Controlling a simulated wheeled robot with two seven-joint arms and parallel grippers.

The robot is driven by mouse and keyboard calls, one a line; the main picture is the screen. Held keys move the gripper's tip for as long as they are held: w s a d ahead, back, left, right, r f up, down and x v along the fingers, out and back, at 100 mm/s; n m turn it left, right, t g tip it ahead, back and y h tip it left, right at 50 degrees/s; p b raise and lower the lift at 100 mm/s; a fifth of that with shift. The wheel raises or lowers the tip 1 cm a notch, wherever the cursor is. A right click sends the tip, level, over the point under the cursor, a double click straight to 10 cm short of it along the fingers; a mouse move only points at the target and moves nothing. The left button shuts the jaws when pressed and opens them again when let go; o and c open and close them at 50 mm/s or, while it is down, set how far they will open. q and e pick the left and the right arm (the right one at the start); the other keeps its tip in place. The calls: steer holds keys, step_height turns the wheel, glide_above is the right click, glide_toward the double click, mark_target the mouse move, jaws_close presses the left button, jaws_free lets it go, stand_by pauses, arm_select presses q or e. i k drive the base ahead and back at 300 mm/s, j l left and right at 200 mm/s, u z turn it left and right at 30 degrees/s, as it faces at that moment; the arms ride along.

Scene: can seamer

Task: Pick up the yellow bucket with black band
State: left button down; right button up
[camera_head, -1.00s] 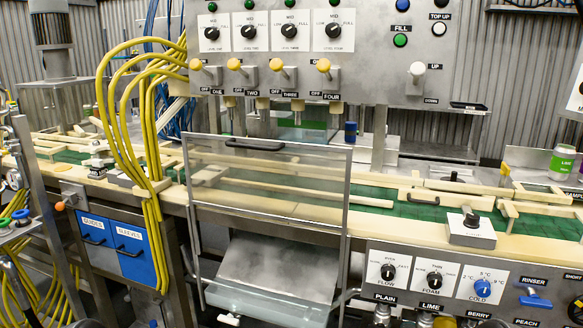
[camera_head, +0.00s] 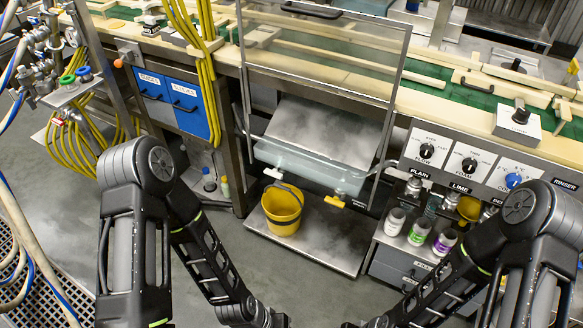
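The yellow bucket (camera_head: 283,222) stands upright on a low grey shelf below the seamer, left of the middle of the head view. Nothing covers the front of the bucket.
A clear tray (camera_head: 310,168) hangs over the shelf (camera_head: 325,246), just above the bucket. Blue drawers (camera_head: 172,103) are at the left. Small bottles (camera_head: 418,232) stand on a cabinet at the right. The grey floor (camera_head: 285,270) before the shelf is clear.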

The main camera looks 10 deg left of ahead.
mark_target(282, 203)
steer(key=i+j+z, duration=0.4)
steer(key=j+z, duration=0.25)
steer(key=i+j+z, duration=0.15)
steer(key=j+z, duration=0.15)
steer(key=i+j+z, duration=0.1)
steer(key=j+z, duration=0.2)
steer(key=j, duration=0.15)
